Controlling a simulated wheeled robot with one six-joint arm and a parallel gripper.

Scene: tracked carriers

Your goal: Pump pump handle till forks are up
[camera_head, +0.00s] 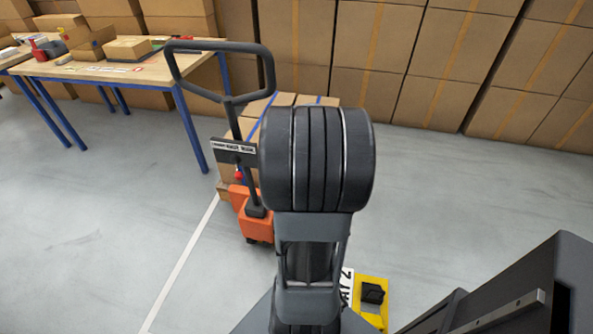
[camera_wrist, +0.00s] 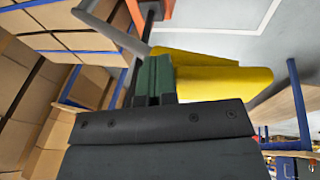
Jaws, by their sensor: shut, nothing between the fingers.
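The pump handle (camera_head: 220,97) is a dark grey loop on a shaft, rising from the orange pump body (camera_head: 258,222) of a pallet truck. It leans up and to the left in the head view. In the wrist view a grey bar of the handle (camera_wrist: 110,27) crosses at upper left, and a bit of orange (camera_wrist: 165,9) shows at the top. My gripper (camera_wrist: 154,62) has dark green fingers, shut together with nothing between them. The bar lies just left of the fingertips; I cannot tell if they touch. My arm hides the gripper in the head view. The forks are hidden.
Boxes with blue straps (camera_head: 285,105) stand behind the truck. A wooden table (camera_head: 85,68) with blue legs stands at left, and stacked cartons (camera_head: 390,60) line the back. An unidentified yellow shape (camera_wrist: 222,78) is beside the fingers. Grey floor (camera_head: 450,190) is clear at right.

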